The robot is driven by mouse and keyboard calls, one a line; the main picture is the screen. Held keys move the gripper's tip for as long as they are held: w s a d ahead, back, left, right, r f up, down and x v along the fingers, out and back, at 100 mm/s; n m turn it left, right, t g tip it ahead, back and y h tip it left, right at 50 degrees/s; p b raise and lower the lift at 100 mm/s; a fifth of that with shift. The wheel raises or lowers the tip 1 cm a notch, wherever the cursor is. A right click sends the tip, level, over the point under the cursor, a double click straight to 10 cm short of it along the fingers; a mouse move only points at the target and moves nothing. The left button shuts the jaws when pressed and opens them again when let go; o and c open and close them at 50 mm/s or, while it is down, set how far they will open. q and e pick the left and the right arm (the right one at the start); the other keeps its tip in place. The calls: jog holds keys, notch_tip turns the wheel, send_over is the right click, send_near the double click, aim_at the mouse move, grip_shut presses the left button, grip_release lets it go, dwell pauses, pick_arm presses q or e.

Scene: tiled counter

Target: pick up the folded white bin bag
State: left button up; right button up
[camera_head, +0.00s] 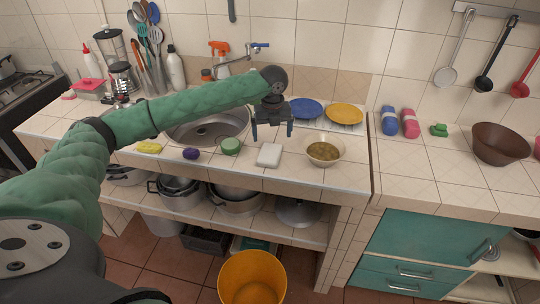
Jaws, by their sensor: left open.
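The folded white bin bag (269,155) appears to be the small white flat block lying on the tiled counter near its front edge. My left gripper (272,132) points down above and just behind it in the picture. Its two fingers are spread apart, with nothing between them. The gripper looks clear of the bag, though the exact height is hard to judge. My right gripper is not in view.
A bowl (323,150) stands right of the bag; a green round item (230,146), a purple item (191,153) and a yellow sponge (149,147) lie left. The sink (208,128) is behind. An orange bucket (252,279) stands on the floor in front.

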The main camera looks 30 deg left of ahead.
aim_at(270, 152)
pick_arm(q)
jog(key=m, duration=0.4)
jog(key=shift+s+d+f+m, duration=0.1)
jog(key=shift+s+d+m, duration=0.05)
jog(key=shift+s+m, duration=0.15)
jog(key=shift+f+p, duration=0.65)
jog(key=shift+f, duration=0.75)
jog(key=f+p, duration=0.2)
jog(key=f, duration=0.1)
jog(key=shift+a+f, duration=0.25)
jog(key=shift+a, duration=0.1)
jog(key=shift+f+p, duration=0.4)
jog(key=shift+f, duration=0.3)
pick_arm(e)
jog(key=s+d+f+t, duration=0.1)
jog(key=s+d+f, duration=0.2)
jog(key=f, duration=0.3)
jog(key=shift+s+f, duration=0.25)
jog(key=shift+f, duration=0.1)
pick_arm(q)
jog(key=c, duration=1)
jog(key=shift+c, duration=0.2)
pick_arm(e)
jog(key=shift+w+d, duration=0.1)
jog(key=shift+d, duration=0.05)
